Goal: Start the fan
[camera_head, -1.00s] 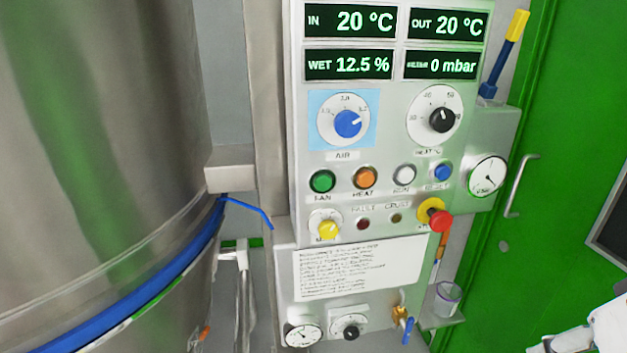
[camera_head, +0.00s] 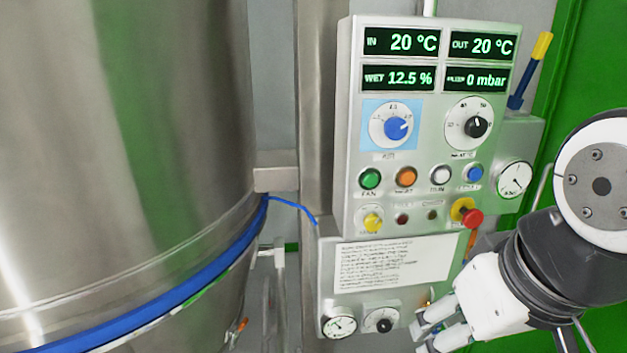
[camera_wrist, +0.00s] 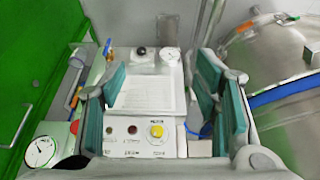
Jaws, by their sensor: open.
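The green fan button (camera_head: 370,179) is at the left end of the button row on the grey control panel (camera_head: 350,120), under the blue air knob (camera_head: 396,128). The displays above read 20 °C in, 20 °C out, 12.5 % and 0 mbar. My gripper (camera_head: 428,335) is low in front of the panel's right side, below and right of the fan button and apart from it. In the wrist view my open, empty gripper (camera_wrist: 168,100) frames the label sheet (camera_wrist: 146,90) and the yellow knob (camera_wrist: 157,131). The fan button is hidden in the wrist view.
Right of the green button are orange, white and blue buttons, with a red emergency knob (camera_head: 467,213) below. A round gauge (camera_head: 514,179) sits on the right side. A large steel vessel (camera_head: 120,150) with a blue band fills the left. A green door (camera_head: 590,60) is behind.

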